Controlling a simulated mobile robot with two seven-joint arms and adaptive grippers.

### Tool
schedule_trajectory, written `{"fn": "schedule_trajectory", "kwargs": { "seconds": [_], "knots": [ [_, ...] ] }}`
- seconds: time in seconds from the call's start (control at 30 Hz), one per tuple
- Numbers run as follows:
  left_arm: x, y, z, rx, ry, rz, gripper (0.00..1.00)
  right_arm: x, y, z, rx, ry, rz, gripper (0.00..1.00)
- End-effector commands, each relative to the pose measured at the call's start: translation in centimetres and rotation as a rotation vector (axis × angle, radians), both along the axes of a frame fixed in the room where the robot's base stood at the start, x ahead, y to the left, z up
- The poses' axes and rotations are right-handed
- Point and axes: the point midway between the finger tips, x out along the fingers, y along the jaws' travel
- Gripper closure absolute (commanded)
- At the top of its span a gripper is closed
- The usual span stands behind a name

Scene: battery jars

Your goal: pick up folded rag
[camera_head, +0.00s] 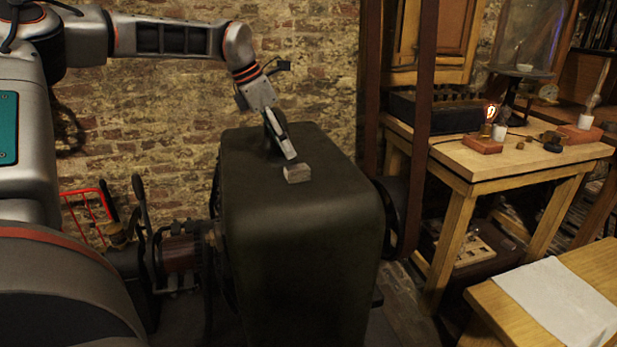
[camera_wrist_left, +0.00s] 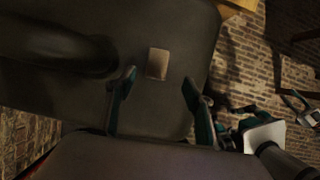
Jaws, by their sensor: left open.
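The folded rag (camera_head: 297,173) is a small grey-brown block-like bundle lying on top of a dark green rounded cabinet (camera_head: 300,215). My left gripper (camera_head: 290,153) is just above and behind the rag in the head view. In the left wrist view the rag (camera_wrist_left: 157,63) lies ahead of the open fingertips, between their lines and nearer the left finger. The left gripper (camera_wrist_left: 157,84) is open with nothing between its fingers. I cannot tell the exact height gap to the rag.
To the right are a dark red post (camera_head: 422,120) and a wooden table (camera_head: 490,160) with jars and bricks. A bench with a white cloth (camera_head: 560,300) is at lower right.

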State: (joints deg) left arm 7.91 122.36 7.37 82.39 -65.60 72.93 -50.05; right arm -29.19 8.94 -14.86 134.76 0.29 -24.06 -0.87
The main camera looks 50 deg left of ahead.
Motion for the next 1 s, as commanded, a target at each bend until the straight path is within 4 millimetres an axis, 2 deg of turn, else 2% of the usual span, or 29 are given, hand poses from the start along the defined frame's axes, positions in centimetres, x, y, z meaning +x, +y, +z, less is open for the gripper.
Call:
{"fn": "schedule_trajectory", "kwargs": {
  "seconds": [0.43, 0.6, 0.7, 0.83, 0.97, 1.0],
  "knots": [
    [1.4, -0.5, -3.0, 0.021, 0.009, -0.009, 0.47, 0.2, 0.8, 0.2, 0.028, -0.007, 0.000, 0.60],
    [2.3, -0.7, -5.5, 0.019, 0.014, -0.008, 0.47, -0.1, 1.1, -0.4, 0.043, 0.004, -0.001, 0.60],
    [2.8, -1.0, -6.6, 0.019, 0.012, -0.007, 0.47, 0.1, 1.4, 0.0, 0.059, -0.005, -0.004, 0.60],
    [3.1, -1.1, -6.9, 0.020, 0.006, -0.007, 0.47, 0.8, 1.6, 1.2, 0.075, -0.028, -0.010, 0.60],
    [3.1, -1.0, -6.7, 0.021, 0.003, -0.007, 0.47, 1.1, 1.8, 1.6, 0.081, -0.037, -0.015, 0.60],
    [3.1, -1.0, -6.7, 0.021, 0.003, -0.007, 0.50, 1.2, 1.8, 1.6, 0.082, -0.038, -0.015, 0.60]
  ]
}}
